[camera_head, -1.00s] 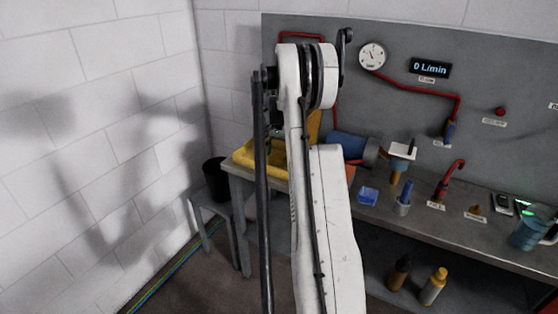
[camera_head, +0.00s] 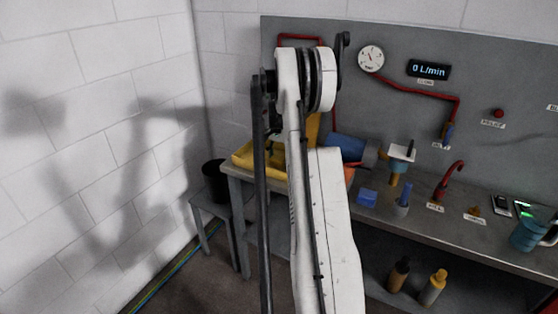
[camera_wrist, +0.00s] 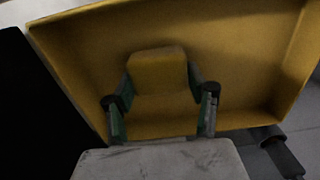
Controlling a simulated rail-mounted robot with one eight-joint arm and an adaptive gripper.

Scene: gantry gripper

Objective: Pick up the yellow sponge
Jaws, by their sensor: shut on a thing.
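My gripper (camera_wrist: 162,98) is shut on the yellow sponge (camera_wrist: 158,68), which sits between its two fingers in the wrist view. Behind the sponge is a yellow tray (camera_wrist: 235,65) with raised walls. I cannot tell whether the sponge touches the tray floor. In the head view the yellow tray (camera_head: 243,162) is at the left end of the workbench, partly behind my arm. The sponge and my gripper's fingertips are hidden there.
The grey workbench (camera_head: 480,245) runs to the right. A blue sponge-like block (camera_head: 366,197), a cup (camera_head: 401,206), a red tap (camera_head: 449,180) and a blue mug (camera_head: 527,233) stand on it. A black bin (camera_head: 214,181) is on a stool at left.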

